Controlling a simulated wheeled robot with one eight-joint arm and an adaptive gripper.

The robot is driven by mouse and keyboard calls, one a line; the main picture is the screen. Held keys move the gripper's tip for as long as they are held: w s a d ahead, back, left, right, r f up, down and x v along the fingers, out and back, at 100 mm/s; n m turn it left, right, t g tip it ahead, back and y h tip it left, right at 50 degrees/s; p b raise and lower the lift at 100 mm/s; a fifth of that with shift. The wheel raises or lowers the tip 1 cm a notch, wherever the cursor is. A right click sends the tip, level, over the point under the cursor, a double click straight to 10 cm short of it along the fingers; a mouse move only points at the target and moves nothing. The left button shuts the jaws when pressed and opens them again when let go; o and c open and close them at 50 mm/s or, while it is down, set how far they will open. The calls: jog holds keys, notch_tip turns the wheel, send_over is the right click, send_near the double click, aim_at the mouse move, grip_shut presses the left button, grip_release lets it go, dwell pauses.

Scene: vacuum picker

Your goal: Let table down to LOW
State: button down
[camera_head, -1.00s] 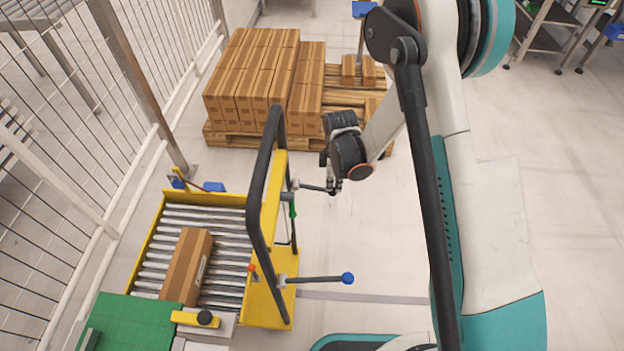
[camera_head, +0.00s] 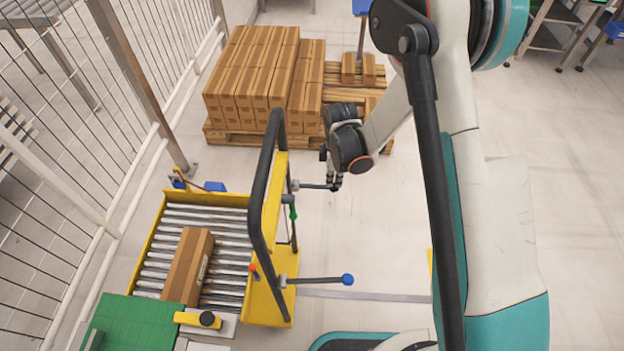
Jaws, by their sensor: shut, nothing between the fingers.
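The yellow-framed roller table (camera_head: 158,232) stands at the lower left with one brown carton (camera_head: 188,268) on its rollers. A yellow post with a black hoop handle (camera_head: 264,200) rises at its right side. An upper lever (camera_head: 316,186) sticks out to the right from this post. A lower lever with a blue knob (camera_head: 347,279) sticks out below it. My gripper (camera_head: 336,184) is at the outer end of the upper lever, with its fingers shut. The fingertips are small and dark here, and I cannot tell whether they touch the lever.
A pallet of stacked cartons (camera_head: 262,80) stands behind the table. A wire fence (camera_head: 100,130) runs along the left. A green surface (camera_head: 130,325) adjoins the table at the front. The floor (camera_head: 390,240) right of the levers is clear up to my arm.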

jog(key=shift+a+r+p, duration=0.15)
jog(key=shift+r+p, duration=0.15)
jog(key=shift+r, duration=0.5)
jog(key=shift+a+r+p, duration=0.1)
jog(key=shift+r+p, duration=0.2)
jog(key=shift+r, duration=0.5)
notch_tip(320, 180, up, 6)
jog(key=p, duration=0.3)
